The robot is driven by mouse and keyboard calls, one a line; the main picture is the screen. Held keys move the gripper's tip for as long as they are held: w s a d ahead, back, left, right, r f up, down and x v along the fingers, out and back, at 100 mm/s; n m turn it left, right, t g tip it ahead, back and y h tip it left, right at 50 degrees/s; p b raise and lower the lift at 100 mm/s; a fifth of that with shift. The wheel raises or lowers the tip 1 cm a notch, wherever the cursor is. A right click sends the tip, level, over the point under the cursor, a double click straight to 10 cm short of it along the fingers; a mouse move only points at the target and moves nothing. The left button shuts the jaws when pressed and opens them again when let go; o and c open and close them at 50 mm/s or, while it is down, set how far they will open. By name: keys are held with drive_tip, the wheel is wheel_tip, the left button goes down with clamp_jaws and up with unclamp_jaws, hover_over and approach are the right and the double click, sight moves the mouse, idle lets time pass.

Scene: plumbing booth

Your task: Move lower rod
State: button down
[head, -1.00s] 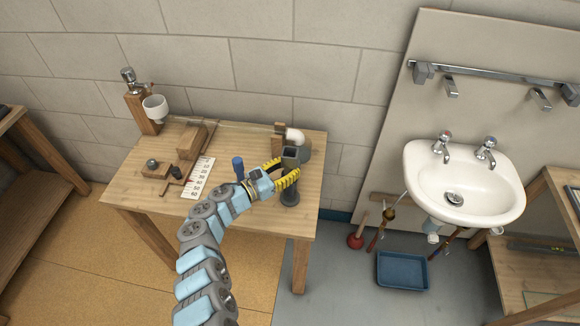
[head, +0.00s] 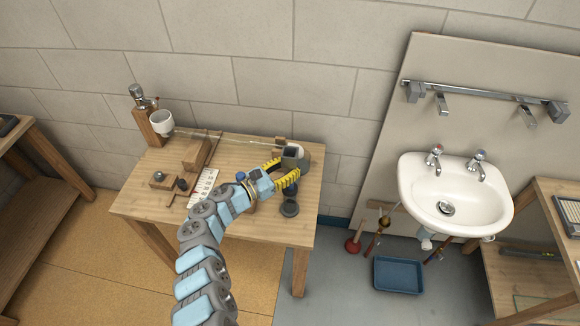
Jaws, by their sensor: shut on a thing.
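My gripper (head: 289,174), with yellow-edged fingers, is over the right part of the wooden table. It is shut on a dark grey upright piece (head: 292,153), whose square top shows above the fingers. The fingers hide its middle. Below the fingers a dark round base (head: 290,208) shows on the table; I cannot tell whether the held piece still touches it. A thin, long rod (head: 235,137) runs along the back of the table. I cannot tell which part is the lower rod.
On the table (head: 140,206) stand a wooden block (head: 197,152), a white marked card (head: 203,186) and a blue-topped piece (head: 240,177) close to my gripper. A white cup (head: 161,122) is at the back left. A sink (head: 455,195) is on the right, above a blue tray (head: 398,275).

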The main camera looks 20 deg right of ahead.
drive_tip(key=shift+r, duration=0.5)
drive_tip(key=c, duration=0.6)
unclamp_jaws()
drive_tip(key=shift+c, duration=0.2)
drive_tip(key=shift+f, duration=0.1)
drive_tip(key=shift+s+a, duration=0.1)
drive_tip(key=shift+a, duration=0.35)
drive_tip(key=v, duration=1.1)
drive_tip(key=shift+f, duration=0.1)
